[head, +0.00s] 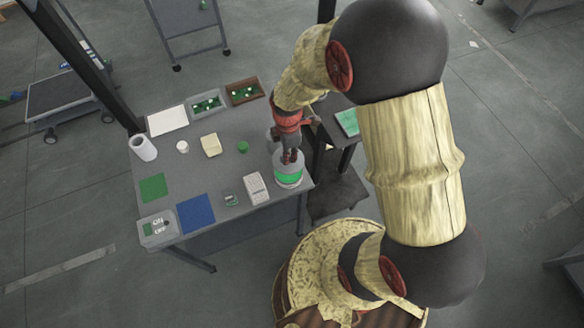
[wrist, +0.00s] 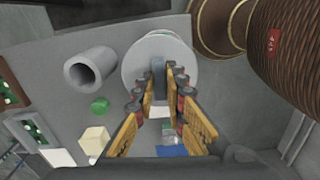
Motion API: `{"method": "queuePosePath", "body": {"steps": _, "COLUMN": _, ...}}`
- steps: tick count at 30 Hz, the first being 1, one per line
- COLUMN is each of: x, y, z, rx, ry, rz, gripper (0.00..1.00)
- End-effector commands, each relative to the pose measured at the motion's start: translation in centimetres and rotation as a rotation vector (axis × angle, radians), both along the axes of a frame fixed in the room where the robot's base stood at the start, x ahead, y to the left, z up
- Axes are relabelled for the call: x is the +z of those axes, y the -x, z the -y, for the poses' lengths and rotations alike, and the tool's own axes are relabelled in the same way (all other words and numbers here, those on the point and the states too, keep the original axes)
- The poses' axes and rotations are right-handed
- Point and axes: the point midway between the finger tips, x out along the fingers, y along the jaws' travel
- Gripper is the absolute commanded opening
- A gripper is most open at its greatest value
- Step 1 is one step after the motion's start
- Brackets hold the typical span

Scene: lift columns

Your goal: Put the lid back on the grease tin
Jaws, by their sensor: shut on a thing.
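The grease tin (head: 288,179) is a round container with a green band, standing near the right edge of the workbench in the head view. The pale grey lid (wrist: 137,62) is a round disc with an upright grey handle (wrist: 158,68) in the wrist view. My gripper (head: 291,157) is right above the tin; its fingers (wrist: 159,82) are shut on the lid's handle. In the head view a pale grey top shows over the green band. I cannot tell whether the lid touches the tin's rim. The lid hides the tin's mouth in the wrist view.
A hollow grey cylinder (wrist: 90,69) stands close beside the lid. A green object (head: 243,146), a cream block (head: 211,146) and a pale device (head: 256,188) are on the workbench (head: 217,173). Two parts bins (head: 243,91) stand at the back. A side stand (head: 337,139) is at right.

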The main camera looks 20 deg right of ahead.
Motion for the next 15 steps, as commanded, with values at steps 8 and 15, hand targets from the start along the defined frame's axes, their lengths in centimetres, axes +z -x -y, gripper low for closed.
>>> {"method": "queuePosePath", "body": {"steps": 8, "x": -0.1, "y": 0.2, "z": 0.0, "rx": 0.091, "ry": 0.000, "rz": -0.009, "gripper": 0.00}}
{"method": "queuePosePath", "body": {"steps": 15, "x": -1.4, "y": 0.2, "z": 0.0, "rx": 0.091, "ry": 0.000, "rz": -0.009, "gripper": 0.00}}
